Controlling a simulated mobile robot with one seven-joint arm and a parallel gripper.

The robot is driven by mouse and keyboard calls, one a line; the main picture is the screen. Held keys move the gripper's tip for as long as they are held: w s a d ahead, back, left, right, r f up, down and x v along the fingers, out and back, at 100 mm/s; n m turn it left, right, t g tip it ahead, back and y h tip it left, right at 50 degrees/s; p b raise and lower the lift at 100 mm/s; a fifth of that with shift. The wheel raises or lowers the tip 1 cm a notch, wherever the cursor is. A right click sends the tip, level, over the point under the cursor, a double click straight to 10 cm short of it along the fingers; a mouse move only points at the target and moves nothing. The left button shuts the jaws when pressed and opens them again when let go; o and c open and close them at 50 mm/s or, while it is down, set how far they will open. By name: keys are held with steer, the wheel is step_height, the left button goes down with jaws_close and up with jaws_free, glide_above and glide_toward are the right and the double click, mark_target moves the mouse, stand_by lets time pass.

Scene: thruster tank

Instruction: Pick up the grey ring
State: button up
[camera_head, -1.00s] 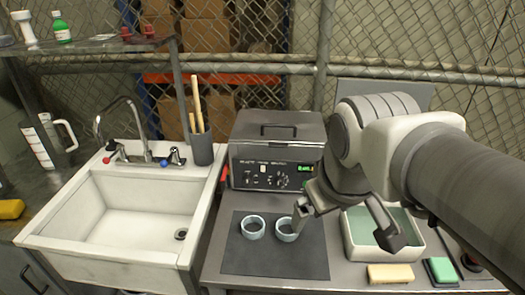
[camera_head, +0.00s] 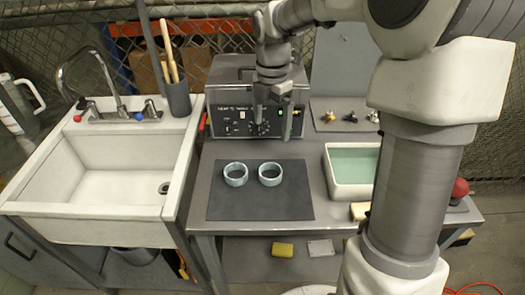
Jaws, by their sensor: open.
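The heater box (camera_head: 225,120) stands behind the mat. A white tray with green liquid (camera_head: 353,172) is to the right, partly hidden by my arm. A white sink (camera_head: 110,170) is at left, with a grey cup of wooden handles (camera_head: 178,98) at its back corner. The mat's front is clear.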

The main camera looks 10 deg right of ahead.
step_height(320, 180, down, 18)
steer(key=b, duration=0.3)
steer(key=shift+w+a+r, duration=0.1)
steer(key=shift+r, duration=0.15)
steer(key=c, duration=1.1)
